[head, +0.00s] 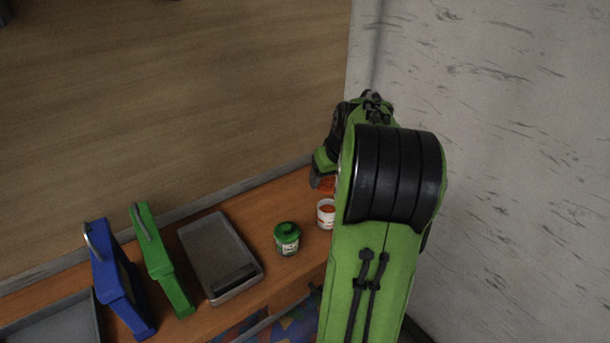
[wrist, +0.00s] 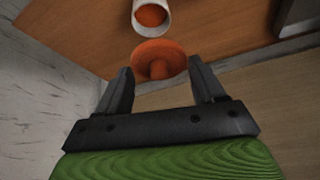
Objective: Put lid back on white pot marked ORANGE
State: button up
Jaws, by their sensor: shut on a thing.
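The white pot (head: 326,224) stands open on the wooden shelf near the wall corner, with orange contents showing. In the wrist view the white pot (wrist: 167,27) is at the top edge; no marking is readable. The orange lid (head: 327,185) is above and behind the pot, apart from it. In the wrist view the orange lid (wrist: 158,52) lies between the fingertips of my gripper (wrist: 162,72), its knob towards me. My gripper is shut on the lid. In the head view my arm hides part of the gripper and of the pot's right side.
A green-lidded pot (head: 287,239) stands left of the white pot. A grey scale (head: 218,255), a green frame (head: 160,262) and a blue frame (head: 117,280) are further left. The wooden back panel (head: 190,100) and pale wall (head: 520,150) bound the shelf.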

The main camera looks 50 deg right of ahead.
jog(key=shift+s+d+f+b, duration=0.15)
jog(key=shift+d+f+b, duration=0.15)
jog(key=shift+f, duration=0.1)
notch_tip(320, 180, down, 6)
jog(key=b, duration=0.5)
dwell(1.9)
jog(key=o, duration=1.1)
jog(key=shift+c, duration=0.2)
jog(key=shift+o, duration=0.2)
